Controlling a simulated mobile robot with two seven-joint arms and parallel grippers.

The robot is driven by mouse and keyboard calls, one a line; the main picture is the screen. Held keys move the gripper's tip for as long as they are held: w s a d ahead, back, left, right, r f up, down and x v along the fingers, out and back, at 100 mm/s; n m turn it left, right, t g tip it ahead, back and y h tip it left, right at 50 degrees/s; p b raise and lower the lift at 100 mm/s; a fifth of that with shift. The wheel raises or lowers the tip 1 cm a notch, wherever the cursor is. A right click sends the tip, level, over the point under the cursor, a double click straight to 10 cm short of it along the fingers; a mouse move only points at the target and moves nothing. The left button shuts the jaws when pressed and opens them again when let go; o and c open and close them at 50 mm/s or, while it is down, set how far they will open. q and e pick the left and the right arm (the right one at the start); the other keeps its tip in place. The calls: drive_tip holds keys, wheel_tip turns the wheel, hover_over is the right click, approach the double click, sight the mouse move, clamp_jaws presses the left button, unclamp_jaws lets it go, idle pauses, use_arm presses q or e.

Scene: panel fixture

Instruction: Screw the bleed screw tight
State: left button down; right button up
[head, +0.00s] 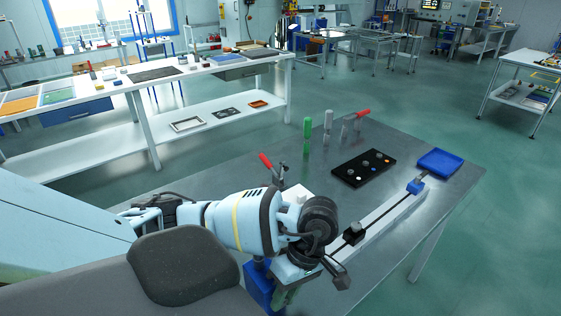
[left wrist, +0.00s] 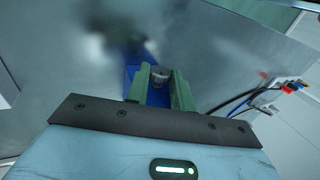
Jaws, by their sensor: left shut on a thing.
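The bleed screw (left wrist: 160,72) shows in the left wrist view as a round grey metal head between my two green fingers. My left gripper (left wrist: 158,88) is shut on it. Behind the screw is a blue part (left wrist: 132,56), which also seems to show in the head view as a blue block (head: 259,284) beside my gripper. In the head view my left gripper (head: 283,294) points down at the near side of the table, and my wrist hides the screw there. I cannot tell how deep the screw sits. My right gripper is not in view.
On the metal table (head: 310,175) lies a pale rail (head: 385,214) with a black block (head: 355,233) and a blue block (head: 415,187). Beyond are a black board (head: 364,168), a blue tray (head: 438,162), and a green-handled tool (head: 307,137). A red-handled clamp (head: 268,163) stands behind my wrist.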

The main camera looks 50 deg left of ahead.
use_arm(q)
drive_tip(key=g, duration=0.3)
drive_tip(key=shift+w+f+p, duration=0.1)
drive_tip(key=shift+w+p, duration=0.2)
drive_tip(key=shift+w, duration=0.1)
drive_tip(key=g, duration=0.2)
drive_tip(key=shift+w+f+g, duration=0.1)
drive_tip(key=shift+f+g, duration=0.1)
drive_tip(key=shift+g, duration=0.1)
drive_tip(key=g, duration=0.1)
drive_tip(key=g+b, duration=0.1)
drive_tip(key=g, duration=0.1)
drive_tip(key=shift+w+f+y, duration=0.1)
drive_tip(key=shift+f+y, duration=0.3)
drive_tip(key=c, duration=2.2)
unclamp_jaws()
drive_tip(key=shift+f+g+b, duration=0.15)
drive_tip(key=shift+g+b, duration=0.85)
drive_tip(key=shift+b, duration=0.1)
drive_tip(key=shift+d+g, duration=0.1)
drive_tip(key=shift+g, duration=0.2)
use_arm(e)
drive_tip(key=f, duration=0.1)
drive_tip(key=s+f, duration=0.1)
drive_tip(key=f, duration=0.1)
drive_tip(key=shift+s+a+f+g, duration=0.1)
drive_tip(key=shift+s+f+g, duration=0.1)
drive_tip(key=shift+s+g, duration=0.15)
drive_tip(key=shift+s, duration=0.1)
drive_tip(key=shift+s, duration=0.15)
